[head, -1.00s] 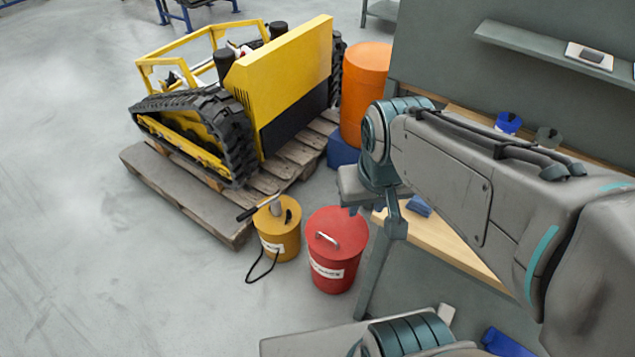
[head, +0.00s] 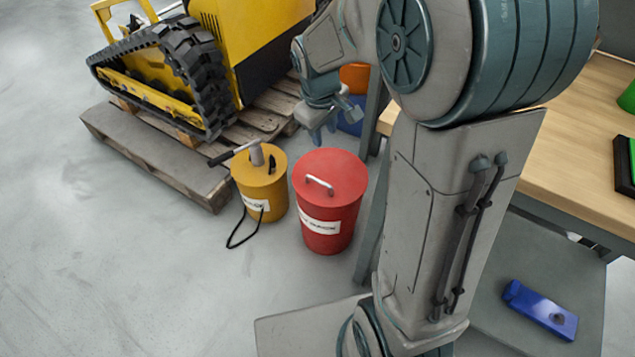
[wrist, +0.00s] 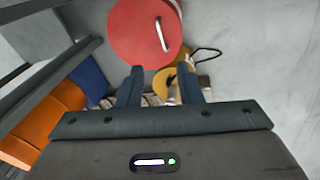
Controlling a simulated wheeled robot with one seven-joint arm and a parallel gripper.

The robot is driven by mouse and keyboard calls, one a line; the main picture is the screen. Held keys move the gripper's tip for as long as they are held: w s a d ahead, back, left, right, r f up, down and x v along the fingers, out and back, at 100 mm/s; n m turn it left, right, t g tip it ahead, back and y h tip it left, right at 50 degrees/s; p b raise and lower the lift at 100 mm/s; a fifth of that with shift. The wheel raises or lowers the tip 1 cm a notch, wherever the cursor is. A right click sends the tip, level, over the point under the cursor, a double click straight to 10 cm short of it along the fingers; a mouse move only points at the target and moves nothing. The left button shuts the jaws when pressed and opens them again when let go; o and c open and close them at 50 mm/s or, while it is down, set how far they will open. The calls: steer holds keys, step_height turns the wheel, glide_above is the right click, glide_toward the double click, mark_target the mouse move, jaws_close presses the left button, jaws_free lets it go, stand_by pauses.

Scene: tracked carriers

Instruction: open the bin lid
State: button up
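The red bin (head: 328,215) stands upright on the floor beside the workbench, with a white label on its side. Its red lid (head: 330,172) is on, with a pale bar handle (head: 319,184) on top. The lid (wrist: 140,30) and the handle (wrist: 162,34) also show in the wrist view, beyond the fingertips. My gripper (head: 335,122) is behind and above the bin in the head view, apart from the lid. In the wrist view, my gripper (wrist: 165,84) has its two fingers spread with nothing held between them.
A yellow canister (head: 261,185) with a black hose stands close left of the bin. A yellow tracked machine (head: 165,70) sits on a wooden pallet (head: 150,165) behind. The workbench (head: 570,150) is at the right. Floor at the left is clear.

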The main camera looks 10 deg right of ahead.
steer(key=n+b, duration=0.2)
steer(key=b, duration=0.4)
glide_toward(320, 183)
steer(key=f+b, duration=0.2)
steer(key=w+f+b, duration=0.1)
steer(key=f+b, duration=0.1)
steer(key=f, duration=0.1)
steer(key=d+f+b, duration=0.1)
steer(key=f+b, duration=0.1)
steer(key=shift+w+f, duration=0.2)
steer(key=shift+w, duration=0.1)
jaws_close()
